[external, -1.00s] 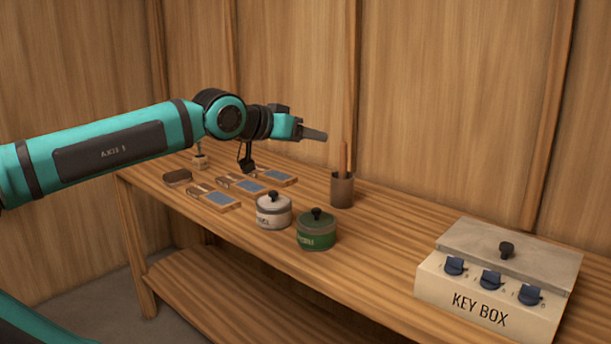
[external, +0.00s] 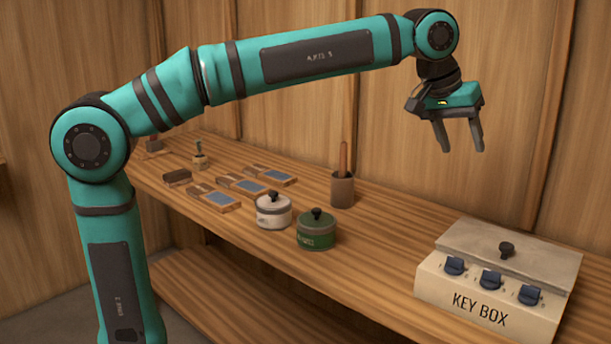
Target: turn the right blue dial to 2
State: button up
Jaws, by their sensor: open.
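The key box (external: 462,309) is a cream box with a grey lid and a dark knob on top, at the right end of the bench. Its sloped front holds three blue dials: a left dial (external: 455,266), a middle dial (external: 490,279) and the right blue dial (external: 529,295). The marks around the dials are too small to read. My gripper (external: 462,150) is open and empty, fingers pointing down, in the air above and behind the box's left side. It is well apart from the dials.
A green lidded pot (external: 316,232), a white lidded pot (external: 273,213) and a dark cup (external: 342,190) with a stick stand mid-bench. Several small wooden pieces with blue panels lie farther left. The bench (external: 375,240) is clear between the green pot and the box.

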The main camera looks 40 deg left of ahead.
jog(key=s+d+f+g+y, duration=0.1)
jog(key=d+f+g, duration=0.15)
jog(key=d, duration=0.95)
jog(key=g+y, duration=0.2)
send_over(532, 285)
jog(key=shift+t, duration=0.25)
notch_tip(532, 285, down, 18)
jog(key=shift+f, duration=0.1)
jog(key=c, duration=1)
